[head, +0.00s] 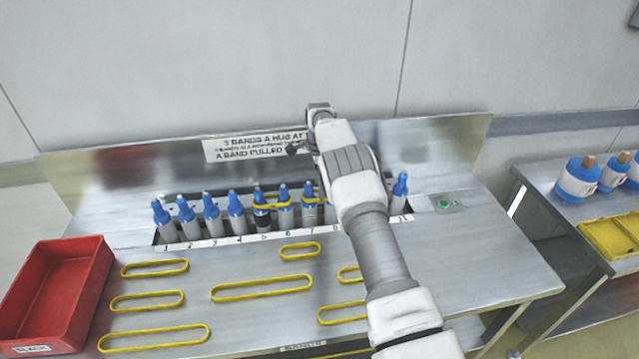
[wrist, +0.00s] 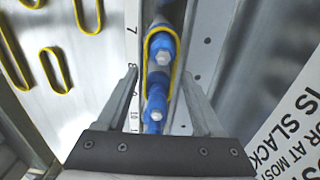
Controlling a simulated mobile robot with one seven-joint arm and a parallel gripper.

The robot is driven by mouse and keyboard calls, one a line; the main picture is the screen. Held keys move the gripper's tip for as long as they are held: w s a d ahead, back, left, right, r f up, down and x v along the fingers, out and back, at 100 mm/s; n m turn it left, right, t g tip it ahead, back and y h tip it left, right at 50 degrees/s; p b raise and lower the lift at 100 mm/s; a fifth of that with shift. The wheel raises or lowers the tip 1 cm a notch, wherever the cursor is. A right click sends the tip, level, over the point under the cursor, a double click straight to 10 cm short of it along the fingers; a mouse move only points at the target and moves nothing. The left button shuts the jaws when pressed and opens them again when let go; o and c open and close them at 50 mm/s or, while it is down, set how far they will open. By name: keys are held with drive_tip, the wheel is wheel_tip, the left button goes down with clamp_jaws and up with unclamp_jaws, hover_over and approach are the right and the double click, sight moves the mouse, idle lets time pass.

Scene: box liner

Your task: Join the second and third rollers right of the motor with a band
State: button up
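A row of blue-topped rollers stands in a numbered slot. The roller with a black collar (head: 262,222), near number 5, looks like the motor. A yellow band (head: 272,206) spans it and the roller to its right. Another yellow band (wrist: 146,50) loops around the roller nearest number 7 (wrist: 163,57) and runs toward the neighbouring roller (wrist: 155,108) in the wrist view; its near end is unclear. My gripper (wrist: 160,72) is open, its fingers apart on either side of these rollers and the band.
Several loose yellow bands, such as a long one (head: 261,288), lie on the steel bench. A red bin (head: 62,290) stands at the left. A sign (head: 255,146) is on the backboard. A green button (head: 445,204) is at the right. A side table holds blue-and-white containers.

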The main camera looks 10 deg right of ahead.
drive_tip(key=shift+o, duration=1.4)
drive_tip(key=shift+r, duration=0.1)
drive_tip(key=s+d+r+n+t+p, duration=0.1)
drive_tip(key=s+r+n, duration=0.15)
drive_tip(key=r, duration=1.35)
drive_tip(key=s+d+r+n+t+p, duration=0.1)
drive_tip(key=s+r+p, duration=0.15)
drive_tip(key=r, duration=1.35)
drive_tip(key=s+r+n+t, duration=0.1)
drive_tip(key=s+r+n, duration=0.35)
drive_tip(key=s, duration=0.85)
drive_tip(key=s+r+n+t, duration=0.1)
drive_tip(key=s+r+n, duration=0.35)
drive_tip(key=s, duration=0.95)
drive_tip(key=s+f+n, duration=0.2)
drive_tip(key=s+f, duration=0.2)
drive_tip(key=s, duration=0.3)
drive_tip(key=s+a+f+n+t, duration=0.1)
drive_tip(key=s+f+n, duration=0.2)
drive_tip(key=s, duration=0.4)
drive_tip(key=shift+s+a+f+t+b, duration=0.25)
drive_tip(key=shift+f+b, duration=0.2)
drive_tip(key=shift+f, duration=0.3)
